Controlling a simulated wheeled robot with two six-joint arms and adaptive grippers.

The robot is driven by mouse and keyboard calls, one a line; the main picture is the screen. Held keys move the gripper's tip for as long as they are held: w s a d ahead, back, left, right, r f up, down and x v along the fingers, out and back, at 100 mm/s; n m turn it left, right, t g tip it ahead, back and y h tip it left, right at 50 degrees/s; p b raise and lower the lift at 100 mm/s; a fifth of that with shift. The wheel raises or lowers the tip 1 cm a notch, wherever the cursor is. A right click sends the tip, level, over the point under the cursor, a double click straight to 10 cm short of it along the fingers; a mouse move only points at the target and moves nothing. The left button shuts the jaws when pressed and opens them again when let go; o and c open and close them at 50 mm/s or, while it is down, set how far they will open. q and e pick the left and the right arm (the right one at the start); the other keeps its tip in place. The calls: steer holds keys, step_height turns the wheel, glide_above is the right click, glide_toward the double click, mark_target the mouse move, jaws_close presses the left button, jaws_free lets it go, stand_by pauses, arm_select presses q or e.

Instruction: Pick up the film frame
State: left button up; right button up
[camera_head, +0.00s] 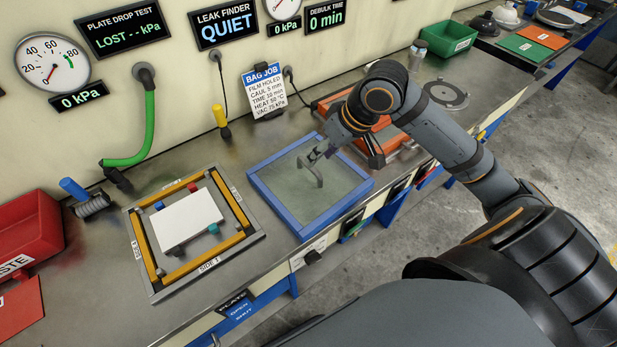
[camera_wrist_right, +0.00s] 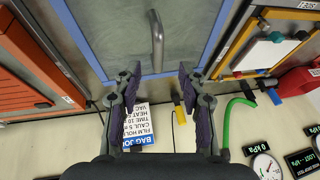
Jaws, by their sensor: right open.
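The film frame (camera_head: 268,212) is a blue square frame with a clear greenish film, lying on the grey bench in the middle of the head view. A grey bar handle (camera_head: 316,175) stands up over its film. My right gripper (camera_head: 311,157) is open and empty, close above the frame by the handle. In the right wrist view the gripper's two fingers (camera_wrist_right: 157,75) are spread apart; the grey handle (camera_wrist_right: 157,45) shows beyond the fingertips, between their lines, with the film frame (camera_wrist_right: 83,30) behind it. I cannot tell whether a finger touches the handle. My left gripper is not in view.
Left of the frame is a plate station (camera_head: 135,225) with yellow bars and a white block (camera_head: 187,220). An orange frame (camera_head: 395,140) lies to the right. A bag job card (camera_head: 264,92) stands behind. A red bin (camera_head: 28,230) is at far left.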

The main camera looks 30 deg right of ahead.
mark_target(316, 169)
steer(key=x, duration=0.2)
steer(key=shift+w+a+f, duration=0.1)
steer(key=shift+w+f, duration=0.05)
steer(key=shift+f, duration=0.2)
steer(key=shift+w+f, duration=0.1)
steer(key=shift+f, duration=0.1)
steer(key=x, duration=0.2)
steer(key=b+x, duration=0.1)
steer(key=x, duration=0.1)
steer(key=shift+w+a+f, duration=0.1)
steer(key=shift+w+f, duration=0.2)
steer(key=shift+w, duration=0.15)
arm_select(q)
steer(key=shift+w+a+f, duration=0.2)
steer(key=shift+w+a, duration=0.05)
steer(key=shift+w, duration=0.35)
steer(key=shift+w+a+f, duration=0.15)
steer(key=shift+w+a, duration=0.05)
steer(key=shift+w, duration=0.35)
arm_select(e)
jaws_close()
